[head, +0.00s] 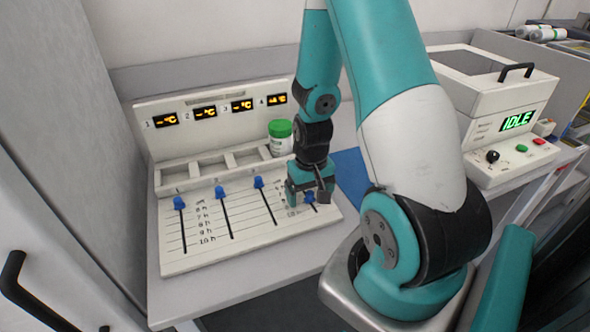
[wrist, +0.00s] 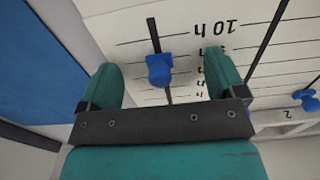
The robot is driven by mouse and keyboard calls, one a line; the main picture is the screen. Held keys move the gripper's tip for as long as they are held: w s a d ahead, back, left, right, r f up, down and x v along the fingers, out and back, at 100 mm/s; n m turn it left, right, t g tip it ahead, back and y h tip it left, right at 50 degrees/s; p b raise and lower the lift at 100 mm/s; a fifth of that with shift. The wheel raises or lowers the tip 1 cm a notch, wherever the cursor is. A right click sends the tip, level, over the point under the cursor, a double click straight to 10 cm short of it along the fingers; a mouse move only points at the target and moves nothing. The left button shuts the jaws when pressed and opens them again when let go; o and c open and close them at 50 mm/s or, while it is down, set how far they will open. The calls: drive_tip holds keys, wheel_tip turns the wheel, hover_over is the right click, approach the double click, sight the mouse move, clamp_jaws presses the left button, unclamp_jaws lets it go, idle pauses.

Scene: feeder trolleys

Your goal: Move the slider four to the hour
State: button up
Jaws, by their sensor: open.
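The timer panel (head: 190,250) carries upright sliders with blue knobs and hour lines marked 6 h to 10 h. Slider four's blue knob (head: 309,197) is at the panel's right end, partly hidden by my gripper (head: 311,192). In the wrist view the knob (wrist: 159,70) lies between the two teal fingers of my gripper (wrist: 163,73), with gaps on both sides. My gripper is open and empty. The other knobs (head: 179,203), (head: 220,191) and (head: 258,183) sit near the top of their slots.
Number displays 1 to 4 (head: 205,112) stand behind the sliders. A green-lidded jar (head: 280,138) stands in the fourth bay, close behind my gripper. A blue mat (head: 352,172) lies to the right. A machine reading IDLE (head: 505,140) stands farther right.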

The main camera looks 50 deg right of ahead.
sight(310, 191)
wheel_tip(310, 191, up, 6)
drive_tip(key=p, duration=0.5)
drive_tip(key=shift+r+p, duration=0.1)
drive_tip(key=shift+p, duration=0.2)
idle(0.3)
drive_tip(key=w+a+r+n+t+y, duration=0.1)
drive_tip(key=a+r+n, duration=0.2)
drive_tip(key=a+r, duration=0.5)
drive_tip(key=w+a+r+n+y, duration=0.1)
drive_tip(key=a+r+n+y, duration=0.15)
drive_tip(key=a+r, duration=0.5)
drive_tip(key=s+a+r+n+g, duration=0.1)
drive_tip(key=s+a+r+n, duration=0.5)
drive_tip(key=s+a, duration=0.5)
drive_tip(key=shift+a+r+n+y, duration=0.35)
drive_tip(key=shift+a+r, duration=0.45)
drive_tip(key=shift+r, duration=0.1)
